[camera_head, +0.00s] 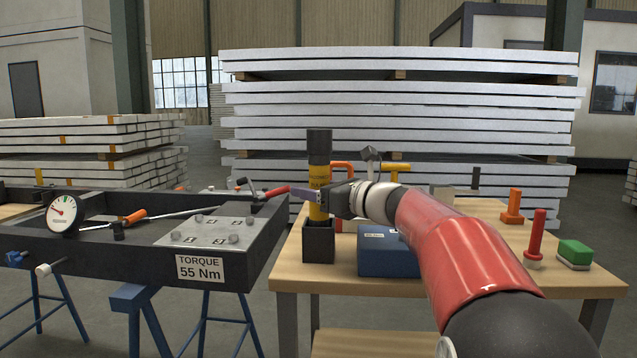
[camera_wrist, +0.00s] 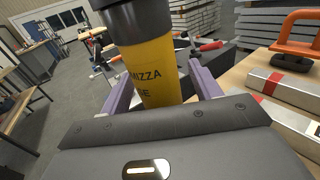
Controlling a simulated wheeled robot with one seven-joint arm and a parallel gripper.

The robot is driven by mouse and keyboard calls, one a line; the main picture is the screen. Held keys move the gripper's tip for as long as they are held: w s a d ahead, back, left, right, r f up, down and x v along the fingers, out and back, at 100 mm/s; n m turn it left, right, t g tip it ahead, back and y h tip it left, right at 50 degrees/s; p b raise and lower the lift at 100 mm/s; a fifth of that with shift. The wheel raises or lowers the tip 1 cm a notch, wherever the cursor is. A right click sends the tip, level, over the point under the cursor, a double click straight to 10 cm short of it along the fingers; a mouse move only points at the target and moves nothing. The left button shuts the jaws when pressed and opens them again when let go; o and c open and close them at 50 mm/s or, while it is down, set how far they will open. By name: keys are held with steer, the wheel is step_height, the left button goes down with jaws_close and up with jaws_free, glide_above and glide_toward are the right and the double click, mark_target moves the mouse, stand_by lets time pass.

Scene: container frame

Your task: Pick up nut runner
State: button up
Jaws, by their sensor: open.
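The nut runner (camera_head: 319,174) is a yellow tool with a black upper part. It stands upright in a square black holder (camera_head: 318,245) at the left front of the wooden table. My gripper (camera_head: 322,197) is at the height of its yellow body, coming from the right. In the wrist view the nut runner (camera_wrist: 160,72) stands between the two purple fingers of my gripper (camera_wrist: 163,88), one on each side. The jaws are open; I cannot tell if either finger touches the body. The tool's lower end is hidden in the holder.
A blue box (camera_head: 388,258) stands just right of the holder, partly behind my arm. A black frame with a "TORQUE 55 Nm" plate (camera_head: 200,268) lies close on the left. Orange, red and green tools (camera_head: 575,252) stand at the table's right. Stacked panels (camera_head: 400,110) rise behind.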

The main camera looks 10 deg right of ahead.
steer(key=shift+w+a, duration=0.25)
steer(key=shift+w, duration=0.05)
steer(key=shift+c, duration=0.3)
steer(key=c, duration=1.2)
steer(key=shift+r, duration=0.15)
jaws_close()
